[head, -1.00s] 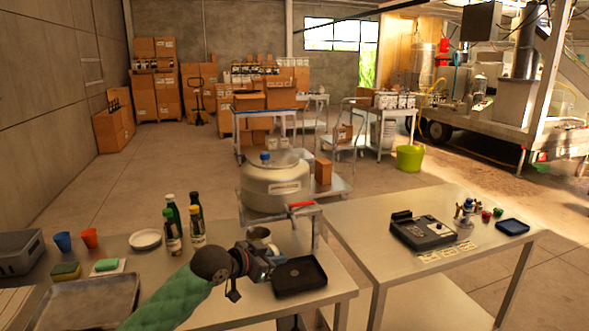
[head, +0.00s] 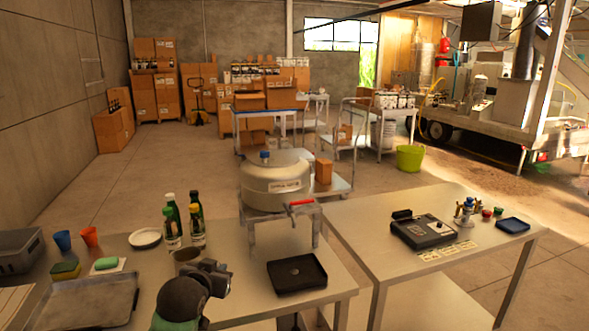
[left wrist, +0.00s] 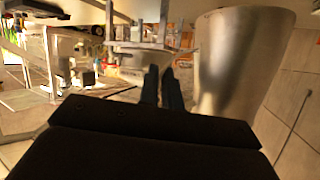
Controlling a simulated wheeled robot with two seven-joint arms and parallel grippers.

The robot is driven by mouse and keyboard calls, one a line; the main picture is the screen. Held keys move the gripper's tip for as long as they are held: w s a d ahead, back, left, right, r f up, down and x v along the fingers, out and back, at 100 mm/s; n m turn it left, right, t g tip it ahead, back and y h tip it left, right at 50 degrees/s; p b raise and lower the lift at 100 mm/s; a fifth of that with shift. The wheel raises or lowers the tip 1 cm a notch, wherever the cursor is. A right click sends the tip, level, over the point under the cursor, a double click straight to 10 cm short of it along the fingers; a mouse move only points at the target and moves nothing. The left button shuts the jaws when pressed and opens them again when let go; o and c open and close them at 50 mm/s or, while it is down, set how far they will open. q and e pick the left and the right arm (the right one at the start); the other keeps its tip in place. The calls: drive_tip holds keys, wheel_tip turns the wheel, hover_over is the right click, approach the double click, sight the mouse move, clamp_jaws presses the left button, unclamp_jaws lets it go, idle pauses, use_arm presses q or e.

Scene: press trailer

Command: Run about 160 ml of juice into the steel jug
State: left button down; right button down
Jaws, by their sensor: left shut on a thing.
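The steel jug (head: 187,258) is at the near table, just beyond my left gripper (head: 207,268). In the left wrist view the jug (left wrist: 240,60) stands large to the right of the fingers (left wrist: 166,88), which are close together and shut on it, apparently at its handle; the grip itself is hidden. I cannot tell whether its base clears the table. What is inside the jug cannot be seen. The round steel tank (head: 275,183) stands behind the table with a red-handled tap (head: 300,204) at its front. My right gripper is out of view.
A black tray (head: 297,273) lies right of the jug, with clear table between. Several dark bottles (head: 183,225) stand just behind the jug. A white plate (head: 145,238), cups, a sponge and a metal tray (head: 80,302) are to the left. A second table (head: 370,215) holds a scale (head: 430,232).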

use_arm(q)
drive_tip(key=s+f, duration=0.5)
drive_tip(key=f, duration=0.4)
drive_tip(key=s+a+f+n+y, duration=0.1)
drive_tip(key=s+f, duration=0.4)
drive_tip(key=f, duration=0.3)
drive_tip(key=shift+a+f, duration=0.25)
drive_tip(key=shift+f, duration=0.15)
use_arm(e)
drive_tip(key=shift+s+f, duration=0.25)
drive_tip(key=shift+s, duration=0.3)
